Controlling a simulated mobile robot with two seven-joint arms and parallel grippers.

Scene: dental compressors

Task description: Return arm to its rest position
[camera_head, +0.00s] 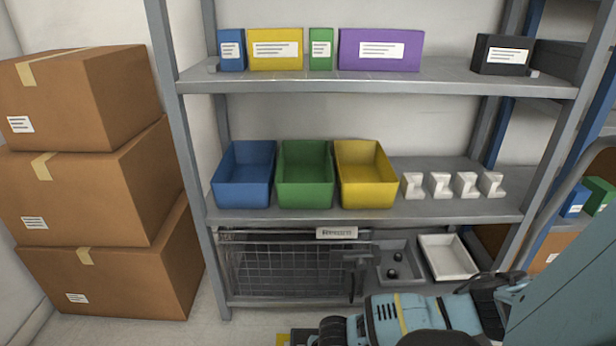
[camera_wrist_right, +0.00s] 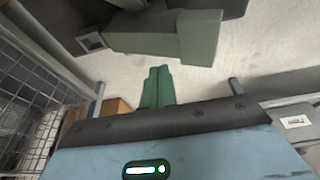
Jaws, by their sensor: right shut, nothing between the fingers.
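My right gripper (camera_wrist_right: 157,87) shows in the right wrist view as two green fingers side by side, closed together with nothing between them. They point away from the teal wrist housing over a pale floor. In the head view a teal and black arm part of mine (camera_head: 425,312) extends across the bottom right, in front of the shelf's lowest level. The fingertips cannot be made out there. My left gripper is in neither view.
A grey shelf (camera_head: 375,84) holds labelled boxes on top and blue (camera_head: 243,195), green (camera_head: 304,195) and yellow (camera_head: 368,195) bins with several white parts mid-level. Below are a wire basket (camera_head: 290,268) and trays. Cartons (camera_head: 85,195) stand left. A wire side (camera_wrist_right: 35,90) is left in the wrist view.

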